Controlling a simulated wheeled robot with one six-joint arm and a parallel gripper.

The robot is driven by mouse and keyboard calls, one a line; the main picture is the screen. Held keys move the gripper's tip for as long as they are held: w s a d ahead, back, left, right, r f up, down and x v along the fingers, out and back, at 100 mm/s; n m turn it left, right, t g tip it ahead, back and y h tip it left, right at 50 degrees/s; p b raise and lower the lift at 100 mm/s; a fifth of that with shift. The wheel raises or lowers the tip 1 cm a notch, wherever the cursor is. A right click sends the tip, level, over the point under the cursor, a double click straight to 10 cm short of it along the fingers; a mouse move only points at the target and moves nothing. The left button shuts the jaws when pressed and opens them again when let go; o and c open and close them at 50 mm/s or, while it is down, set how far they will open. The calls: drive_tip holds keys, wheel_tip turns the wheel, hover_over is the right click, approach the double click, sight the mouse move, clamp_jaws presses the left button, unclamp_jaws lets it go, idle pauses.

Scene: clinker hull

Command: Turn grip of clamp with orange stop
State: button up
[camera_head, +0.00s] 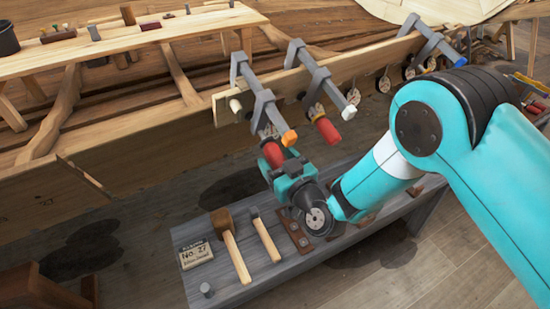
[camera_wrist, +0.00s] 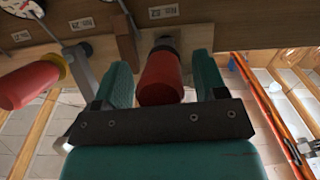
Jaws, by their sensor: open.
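The clamp with the orange stop (camera_head: 289,138) hangs on the hull plank, its grey bar (camera_head: 256,92) slanting down to the stop. Its red grip (camera_head: 270,153) points down towards my gripper (camera_head: 280,167). In the wrist view the red grip (camera_wrist: 160,78) stands between the two teal fingers of my gripper (camera_wrist: 162,70). The jaws are open, with a visible gap on the right side and a smaller one on the left. The orange stop does not show clearly in the wrist view.
A neighbouring clamp with a white stop (camera_head: 348,112) and red grip (camera_head: 327,130) hangs just right. A blue-stop clamp (camera_head: 460,62) is farther right.

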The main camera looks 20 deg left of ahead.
drive_tip(key=shift+a, duration=0.1)
drive_tip(key=c, duration=0.9)
drive_tip(key=shift+s+f+b, duration=0.1)
drive_tip(key=shift+f+b, duration=0.15)
drive_tip(key=shift+b, duration=1.1)
drive_tip(key=m+g+b, duration=0.1)
drive_tip(key=b, duration=0.4)
drive_tip(key=shift+f+y, duration=0.3)
drive_tip(key=m+g+y+b, duration=0.1)
drive_tip(key=b, duration=0.4)
drive_tip(key=shift+m, duration=0.4)
drive_tip(key=m+g+y+b, duration=0.1)
drive_tip(key=m+b, duration=0.1)
drive_tip(key=b, duration=0.3)
drive_tip(key=shift+r+g+b, duration=0.1)
drive_tip(key=shift+g+b, duration=0.3)
drive_tip(key=m+g+y+b, duration=0.1)
drive_tip(key=m+y+b, duration=0.1)
drive_tip(key=m+b, duration=0.1)
drive_tip(key=shift+r+b, duration=0.15)
drive_tip(key=shift+b, duration=0.55)
drive_tip(key=shift+r+m+g+y+b, duration=0.1)
drive_tip(key=shift+m+g+y+b, duration=0.3)
drive_tip(key=shift+m+b, duration=0.3)
